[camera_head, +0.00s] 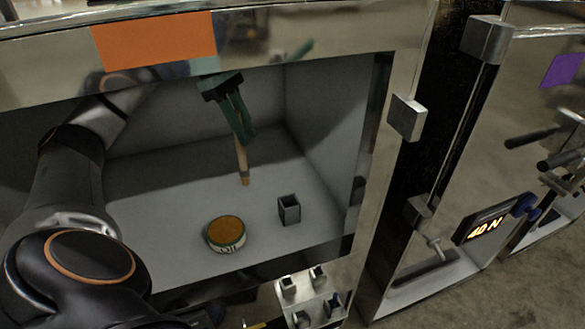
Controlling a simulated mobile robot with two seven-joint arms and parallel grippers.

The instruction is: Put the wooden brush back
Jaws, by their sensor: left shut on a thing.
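The wooden brush (242,163) hangs from my left gripper (243,134) inside the open grey compartment. It points down and tilts slightly, with its lower end above the compartment floor. My left gripper has green fingers and is shut on the brush, hiding its upper part. A small square grey open-topped holder (289,210) stands on the floor to the right of and below the brush in the picture. I see nothing in the holder. My right gripper is not in view.
A round tin (226,234) with an orange-brown top and "OIL" lettering stands left of the holder. The compartment (155,190) has a metal frame and side walls. Small metal holders (310,295) sit below its front edge. A lit display (485,229) is at the right.

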